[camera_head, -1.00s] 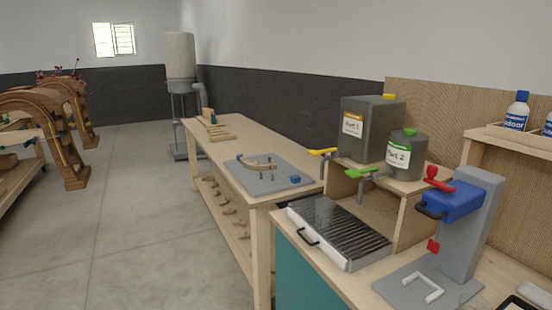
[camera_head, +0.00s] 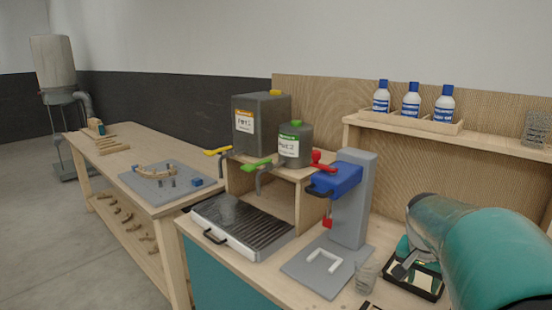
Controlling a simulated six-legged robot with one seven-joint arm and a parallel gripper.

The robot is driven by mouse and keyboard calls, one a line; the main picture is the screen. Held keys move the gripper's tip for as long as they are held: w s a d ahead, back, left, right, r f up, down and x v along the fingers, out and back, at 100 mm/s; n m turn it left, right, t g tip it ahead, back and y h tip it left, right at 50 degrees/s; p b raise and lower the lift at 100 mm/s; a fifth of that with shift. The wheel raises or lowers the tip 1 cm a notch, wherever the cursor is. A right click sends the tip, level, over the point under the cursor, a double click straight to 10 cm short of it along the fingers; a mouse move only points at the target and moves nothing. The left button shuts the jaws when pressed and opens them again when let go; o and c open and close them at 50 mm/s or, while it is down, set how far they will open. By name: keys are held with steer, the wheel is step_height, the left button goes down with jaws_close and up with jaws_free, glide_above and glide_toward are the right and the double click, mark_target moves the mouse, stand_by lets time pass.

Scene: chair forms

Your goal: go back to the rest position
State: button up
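A teal, rounded part of my arm (camera_head: 495,250) fills the lower right corner of the head view. It reaches in over the right end of the near workbench. No object is seen held. A black tray (camera_head: 432,293) with flat light pieces and a grey tool in or over it lies just left of the arm, partly hidden by it.
A blue and grey press (camera_head: 352,200) stands left of the arm, beside a clear cup (camera_head: 367,277). Further left are a ribbed grill-like tray (camera_head: 240,225) and two grey containers, labelled orange (camera_head: 258,122) and green (camera_head: 294,143). Bottles (camera_head: 411,100) stand on a shelf. Floor (camera_head: 45,240) is open at left.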

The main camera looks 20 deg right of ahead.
steer(key=s+a+r+n+t+y, duration=0.1)
steer(key=a+n, duration=0.5)
steer(key=a, duration=1)
steer(key=s+a+r+n+t+y, duration=0.1)
steer(key=a+n, duration=0.5)
steer(key=a, duration=1.1)
steer(key=t+y, duration=0.1)
steer(key=t, duration=0.1)
steer(key=shift+s+a+r+n+t+y, duration=0.2)
steer(key=shift+s+r+n+t+y, duration=0.1)
steer(key=shift+n+t, duration=0.1)
